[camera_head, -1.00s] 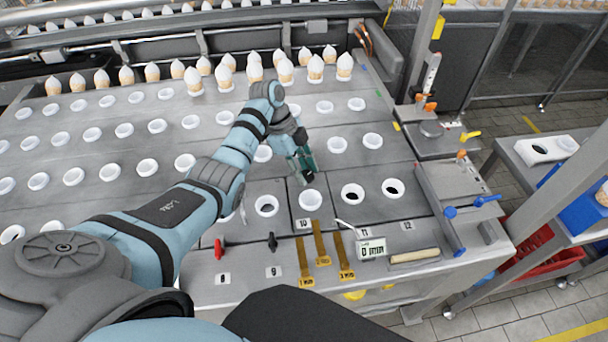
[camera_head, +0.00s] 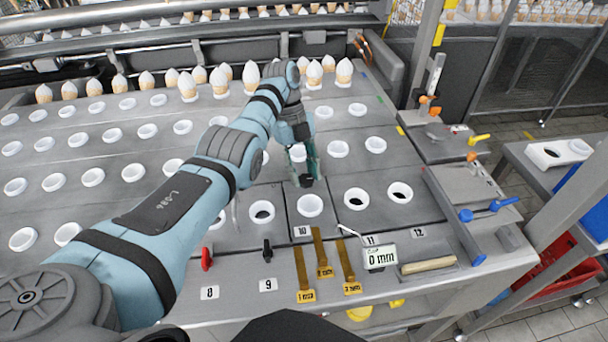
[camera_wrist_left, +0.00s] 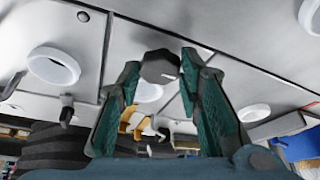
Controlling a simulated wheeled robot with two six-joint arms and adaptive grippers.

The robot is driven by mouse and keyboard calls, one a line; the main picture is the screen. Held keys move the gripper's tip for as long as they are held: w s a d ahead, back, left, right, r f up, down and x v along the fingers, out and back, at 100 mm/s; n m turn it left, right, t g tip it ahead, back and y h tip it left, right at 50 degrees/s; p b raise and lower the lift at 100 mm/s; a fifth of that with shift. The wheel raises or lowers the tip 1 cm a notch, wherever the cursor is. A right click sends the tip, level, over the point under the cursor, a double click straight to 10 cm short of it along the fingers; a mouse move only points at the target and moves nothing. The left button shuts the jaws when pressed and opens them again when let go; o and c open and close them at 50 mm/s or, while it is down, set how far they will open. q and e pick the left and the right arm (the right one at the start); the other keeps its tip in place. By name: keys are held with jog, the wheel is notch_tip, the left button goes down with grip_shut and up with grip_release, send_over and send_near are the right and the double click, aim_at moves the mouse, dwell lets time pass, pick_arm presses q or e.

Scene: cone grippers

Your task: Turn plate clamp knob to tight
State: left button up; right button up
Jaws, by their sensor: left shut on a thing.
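The plate clamp knob (camera_wrist_left: 160,66) is a dark faceted knob. In the left wrist view it sits between the fingertips of my left gripper (camera_wrist_left: 157,75). In the head view my left gripper (camera_head: 304,172) points down at the plate just behind the white ring marked 10, with its teal fingers closed on the knob (camera_head: 305,181). The fingers and arm partly hide the knob there. I cannot read any tight mark or the knob's turn angle. My right gripper is not in view.
White rings (camera_head: 310,205) fill the plates around the gripper. Cones (camera_head: 189,86) stand in a row behind. In front are a red lever (camera_head: 207,258), a black lever (camera_head: 267,250), brass gauge strips (camera_head: 322,254) and a 0 mm display (camera_head: 380,256). Blue-handled clamps (camera_head: 487,210) stand right.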

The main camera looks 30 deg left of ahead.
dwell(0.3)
pick_arm(q)
jog(key=o, duration=1.2)
jog(key=shift+c, duration=0.2)
jog(key=shift+w, duration=0.1)
